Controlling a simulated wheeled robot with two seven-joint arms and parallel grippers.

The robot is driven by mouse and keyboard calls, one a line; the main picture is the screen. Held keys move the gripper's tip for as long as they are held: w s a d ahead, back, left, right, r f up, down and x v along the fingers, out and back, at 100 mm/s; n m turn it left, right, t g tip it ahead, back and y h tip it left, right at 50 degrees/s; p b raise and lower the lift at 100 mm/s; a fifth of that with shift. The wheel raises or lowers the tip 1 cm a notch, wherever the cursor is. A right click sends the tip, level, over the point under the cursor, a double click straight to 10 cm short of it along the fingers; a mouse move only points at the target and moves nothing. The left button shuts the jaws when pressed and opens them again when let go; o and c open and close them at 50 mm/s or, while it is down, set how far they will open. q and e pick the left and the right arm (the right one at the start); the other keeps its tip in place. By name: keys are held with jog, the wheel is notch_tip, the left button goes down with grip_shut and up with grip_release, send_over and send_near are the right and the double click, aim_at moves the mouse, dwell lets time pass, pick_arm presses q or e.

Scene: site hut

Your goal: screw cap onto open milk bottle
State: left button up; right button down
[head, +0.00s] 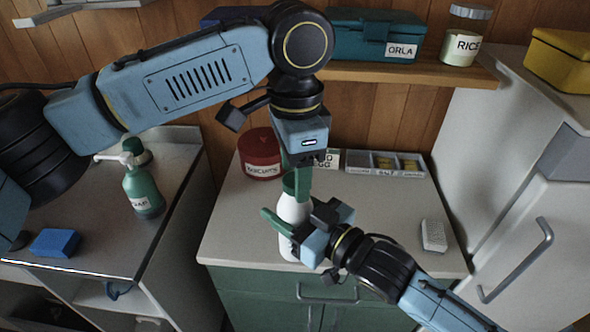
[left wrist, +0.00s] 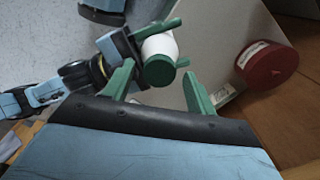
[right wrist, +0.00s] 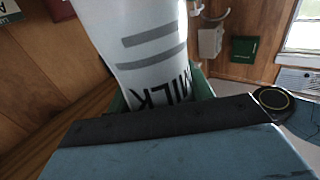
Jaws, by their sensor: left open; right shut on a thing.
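The white milk bottle (head: 291,208) stands upright near the front edge of the counter. In the right wrist view its MILK lettering (right wrist: 165,88) is upside down. My right gripper (head: 290,229) is shut around the bottle's body from the front right. A green cap (left wrist: 158,71) sits on the bottle's top; whether it is screwed tight cannot be told. My left gripper (left wrist: 159,76) points down from above, open, with its green fingers on either side of the cap in the left wrist view, apart from it. In the head view those fingers partly hide the cap.
A red canister (head: 260,155) stands behind the bottle, left of a grey divided tray (head: 372,163). A white block (head: 433,236) lies at the counter's right. A green soap bottle (head: 142,190) and blue sponge (head: 55,243) are on the left worktop. A shelf (head: 400,73) hangs above.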

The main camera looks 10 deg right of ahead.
pick_arm(q)
jog(key=shift+r, duration=2)
jog(key=shift+c, duration=0.4)
notch_tip(320, 180, up, 4)
jog(key=n, duration=0.5)
jog(key=shift+f, duration=0.25)
jog(key=shift+f, duration=4.05)
